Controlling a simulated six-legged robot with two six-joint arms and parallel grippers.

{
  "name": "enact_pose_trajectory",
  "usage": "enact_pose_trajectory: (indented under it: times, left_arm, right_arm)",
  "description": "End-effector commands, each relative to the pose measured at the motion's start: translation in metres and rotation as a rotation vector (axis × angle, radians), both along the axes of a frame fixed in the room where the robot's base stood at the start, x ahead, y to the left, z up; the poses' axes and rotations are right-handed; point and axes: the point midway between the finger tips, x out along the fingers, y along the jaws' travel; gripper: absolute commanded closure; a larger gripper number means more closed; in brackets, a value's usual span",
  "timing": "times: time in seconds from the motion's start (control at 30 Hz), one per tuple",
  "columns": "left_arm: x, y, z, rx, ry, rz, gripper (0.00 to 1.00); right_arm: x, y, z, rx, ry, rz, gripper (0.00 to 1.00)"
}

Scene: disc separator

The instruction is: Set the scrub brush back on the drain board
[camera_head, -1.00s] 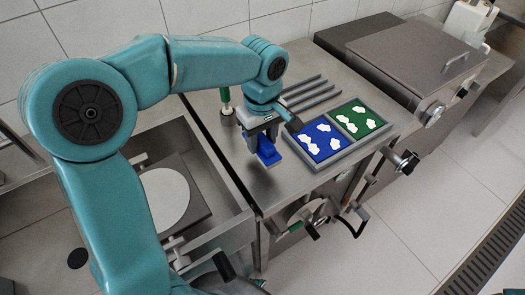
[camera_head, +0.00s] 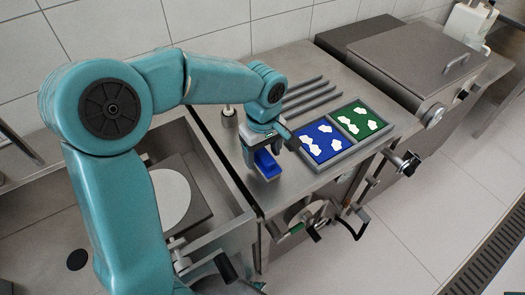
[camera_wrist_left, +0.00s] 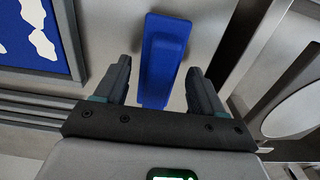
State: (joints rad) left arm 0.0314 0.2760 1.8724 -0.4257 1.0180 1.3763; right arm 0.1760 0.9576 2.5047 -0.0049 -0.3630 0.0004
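The scrub brush, a blue block with a raised blue grip (camera_head: 268,166), is low over or on the steel drain board (camera_head: 296,190), near its front left corner. I cannot tell for sure whether it touches. My left gripper (camera_head: 264,146) is right above it, pointing down. In the left wrist view the brush (camera_wrist_left: 163,60) lies between the two fingers, with a gap showing on its left and a narrower one on its right. The fingers stand apart. My right gripper is not in view.
A blue tray (camera_head: 301,137) and green tray (camera_head: 383,127) with white pieces sit to the right. Several parallel bars (camera_head: 312,97) lie behind. A metal cup (camera_head: 228,117) stands at the back left. A sink (camera_head: 236,208) with a round white disc (camera_head: 171,198) is left. The front counter is clear.

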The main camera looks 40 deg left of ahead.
Motion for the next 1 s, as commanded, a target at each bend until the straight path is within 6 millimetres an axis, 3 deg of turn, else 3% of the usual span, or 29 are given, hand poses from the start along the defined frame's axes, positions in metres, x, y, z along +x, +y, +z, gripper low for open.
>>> enact_pose_trajectory:
  times: [0.23,0.7,1.0]
  left_arm:
    - [0.001,0.0,0.008,0.0,-0.002,0.0,0.31]
    - [0.0,-0.001,0.106,0.001,-0.004,0.0,0.31]
    - [-0.001,-0.001,0.124,0.0,0.0,0.0,0.31]
  right_arm:
    - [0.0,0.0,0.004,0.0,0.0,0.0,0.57]
    - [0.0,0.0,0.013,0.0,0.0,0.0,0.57]
    - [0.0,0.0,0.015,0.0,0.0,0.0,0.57]
